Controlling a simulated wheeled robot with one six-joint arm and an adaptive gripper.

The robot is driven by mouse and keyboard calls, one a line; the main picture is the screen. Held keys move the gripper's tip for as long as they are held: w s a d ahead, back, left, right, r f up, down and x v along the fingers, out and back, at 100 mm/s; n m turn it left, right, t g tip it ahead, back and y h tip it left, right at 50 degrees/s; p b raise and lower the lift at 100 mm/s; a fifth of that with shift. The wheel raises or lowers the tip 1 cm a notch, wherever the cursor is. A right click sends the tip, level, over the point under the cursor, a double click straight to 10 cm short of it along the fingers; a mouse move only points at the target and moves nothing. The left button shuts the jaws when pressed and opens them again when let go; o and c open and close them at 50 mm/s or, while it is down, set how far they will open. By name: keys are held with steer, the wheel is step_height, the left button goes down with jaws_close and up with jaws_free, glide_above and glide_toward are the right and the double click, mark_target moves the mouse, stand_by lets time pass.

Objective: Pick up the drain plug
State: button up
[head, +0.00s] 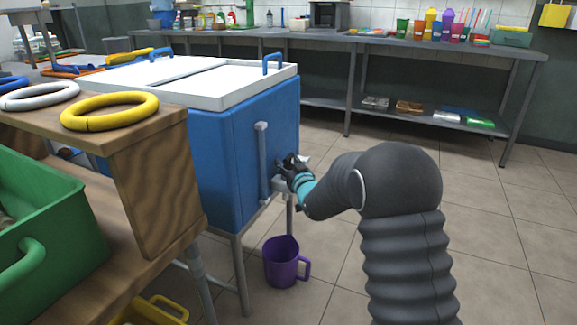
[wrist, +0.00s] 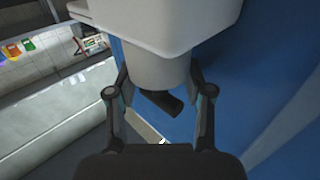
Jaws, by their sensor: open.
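My gripper (head: 290,168) is at the side of the blue cooler box (head: 225,160), near its lower right edge. In the wrist view my gripper (wrist: 158,78) is open, with one finger on each side of a pale grey round fitting (wrist: 158,70). A short dark stub (wrist: 162,103) sticks out of this fitting between the fingers. I cannot tell for sure which part is the drain plug, or whether the fingers touch it. In the head view my gripper hides most of this spot.
A purple mug (head: 283,263) stands on the floor below my gripper. A wooden shelf (head: 155,190) with coloured rings and a green crate (head: 50,225) are at the left. A long metal counter (head: 400,42) runs along the back. The tiled floor at the right is clear.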

steer(key=c, duration=0.9)
steer(key=shift+r, duration=0.15)
